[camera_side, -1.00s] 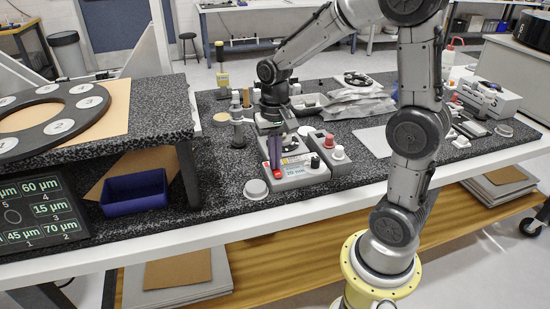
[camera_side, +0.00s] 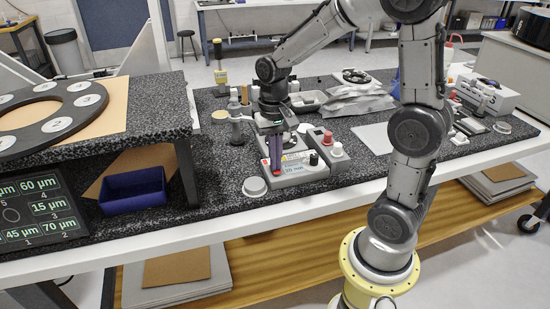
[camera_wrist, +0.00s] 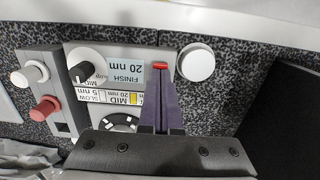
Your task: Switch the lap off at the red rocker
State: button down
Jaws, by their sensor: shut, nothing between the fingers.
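The lap's control unit (camera_side: 300,172) is a light grey box on the speckled bench top, with a label reading 20 nm. The red rocker (camera_wrist: 160,66) shows as a small red strip just beyond my fingertips in the wrist view; the fingers hide most of it. My gripper (camera_side: 276,172) points down over the front left of the box, its purple fingers shut and empty. In the wrist view the tips (camera_wrist: 160,78) lie at the rocker's edge; I cannot tell whether they touch it.
A black knob (camera_wrist: 82,72) sits beside the label. A red button (camera_wrist: 45,108) and a white knob (camera_wrist: 36,72) are on the neighbouring unit. A round pale cap (camera_side: 254,187) lies close to the box. A blue bin (camera_side: 133,190) stands to the left.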

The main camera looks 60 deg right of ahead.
jog(key=shift+r, duration=0.1)
notch_tip(320, 180, up, 14)
jog(key=w+d, duration=0.1)
jog(key=shift+w+d, duration=0.15)
jog(key=shift+d, duration=0.05)
jog(key=shift+f, duration=0.2)
